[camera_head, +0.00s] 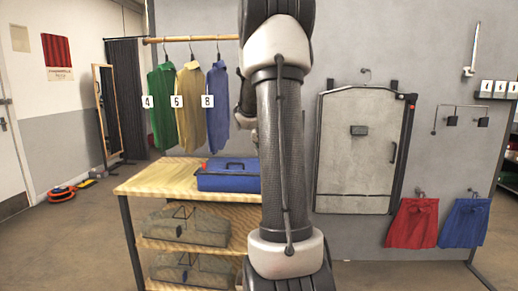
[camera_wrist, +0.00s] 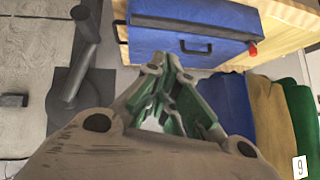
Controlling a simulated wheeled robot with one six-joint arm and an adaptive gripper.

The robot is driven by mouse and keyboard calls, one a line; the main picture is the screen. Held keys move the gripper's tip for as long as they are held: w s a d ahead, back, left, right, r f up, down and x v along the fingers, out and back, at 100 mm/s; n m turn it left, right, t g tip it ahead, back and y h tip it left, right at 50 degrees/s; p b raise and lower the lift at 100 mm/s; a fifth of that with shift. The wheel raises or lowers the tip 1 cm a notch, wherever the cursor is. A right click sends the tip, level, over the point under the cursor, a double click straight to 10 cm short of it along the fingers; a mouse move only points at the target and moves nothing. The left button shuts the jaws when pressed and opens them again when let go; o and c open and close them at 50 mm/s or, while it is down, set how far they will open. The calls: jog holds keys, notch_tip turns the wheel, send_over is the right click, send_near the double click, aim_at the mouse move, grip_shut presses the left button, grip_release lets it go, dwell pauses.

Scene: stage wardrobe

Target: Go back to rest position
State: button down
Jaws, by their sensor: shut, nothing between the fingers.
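My gripper (camera_wrist: 168,105) shows in the wrist view with its fingers drawn together and nothing between them. A blue case (camera_wrist: 190,38) with a dark handle lies beyond the fingertips in that view. In the head view my arm stands upright across the middle of the picture and my gripper cannot be made out. The same blue case (camera_head: 228,175) sits on a wooden table (camera_head: 150,183), its right end hidden behind my arm.
Green (camera_head: 162,108), yellow (camera_head: 190,105) and blue (camera_head: 217,105) garments hang from a wooden rail (camera_head: 200,38) above the table. A grey panel (camera_head: 358,150) and red (camera_head: 412,223) and blue (camera_head: 464,223) cloths hang on the wall at right. Floor at left is mostly free.

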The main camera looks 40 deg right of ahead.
jog(key=shift+a+r, duration=0.25)
jog(key=shift+a, duration=0.25)
jog(key=s+a+f+n+g+y, duration=0.1)
jog(key=s+a+f+n+g, duration=0.15)
jog(key=s+f, duration=0.4)
jog(key=s+a+r+n+y, duration=0.1)
jog(key=s+a+r+n, duration=0.1)
jog(key=s+a, duration=0.4)
jog(key=s+a+r+n+y, duration=0.2)
jog(key=s+a, duration=0.5)
jog(key=a, duration=0.7)
jog(key=s+a+r+n+y, duration=0.1)
jog(key=s+a+r+n, duration=0.2)
jog(key=s+a, duration=0.3)
jog(key=a+n, duration=0.1)
jog(key=a, duration=0.3)
jog(key=shift+s+a+g+y, duration=0.3)
jog(key=shift+s+g, duration=0.05)
jog(key=shift+s, duration=0.05)
jog(key=shift+s, duration=0.1)
